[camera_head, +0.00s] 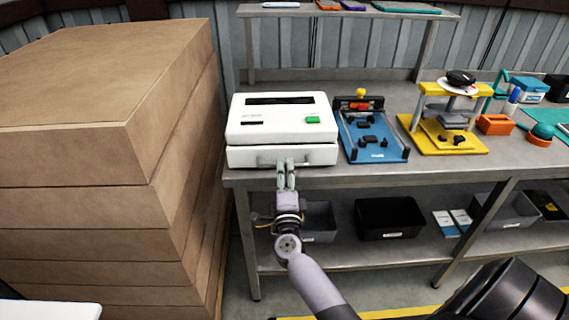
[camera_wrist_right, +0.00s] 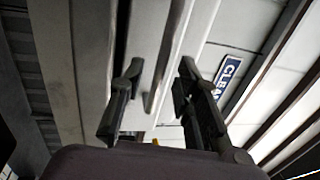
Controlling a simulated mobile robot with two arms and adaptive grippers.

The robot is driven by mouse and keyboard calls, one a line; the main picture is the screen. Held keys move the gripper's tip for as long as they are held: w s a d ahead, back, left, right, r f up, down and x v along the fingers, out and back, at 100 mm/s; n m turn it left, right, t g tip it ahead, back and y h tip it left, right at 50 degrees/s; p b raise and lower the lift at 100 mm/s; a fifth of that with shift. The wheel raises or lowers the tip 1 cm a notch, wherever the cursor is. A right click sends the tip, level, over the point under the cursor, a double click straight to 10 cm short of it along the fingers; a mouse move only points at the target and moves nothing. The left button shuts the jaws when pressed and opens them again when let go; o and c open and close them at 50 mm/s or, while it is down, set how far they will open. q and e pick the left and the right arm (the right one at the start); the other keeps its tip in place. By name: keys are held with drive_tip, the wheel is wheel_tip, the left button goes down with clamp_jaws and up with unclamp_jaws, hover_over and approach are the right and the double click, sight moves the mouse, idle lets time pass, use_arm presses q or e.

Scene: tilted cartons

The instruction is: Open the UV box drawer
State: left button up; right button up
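The white UV box (camera_head: 281,117) stands on the left end of the metal workbench, with a dark slot and a green button on its slanted top. Its drawer front (camera_head: 245,156) is the lower white part and looks closed. A pale handle shows faintly on it, partly hidden by my right gripper (camera_head: 287,166), which points at the middle of the drawer front. In the right wrist view the two dark fingers of this gripper (camera_wrist_right: 158,88) stand apart, with a pale bar edge between them. I cannot tell whether they touch it. My left gripper is not in view.
A tall stack of cartons (camera_head: 110,130) stands close to the left of the bench. A blue fixture (camera_head: 372,140) and a yellow press (camera_head: 445,135) stand right of the box. Bins, including a black bin (camera_head: 388,217), sit on the lower shelf.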

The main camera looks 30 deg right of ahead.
drive_tip(key=shift+x, duration=1.3)
drive_tip(key=shift+c, duration=0.4)
clamp_jaws()
drive_tip(key=shift+a, duration=0.1)
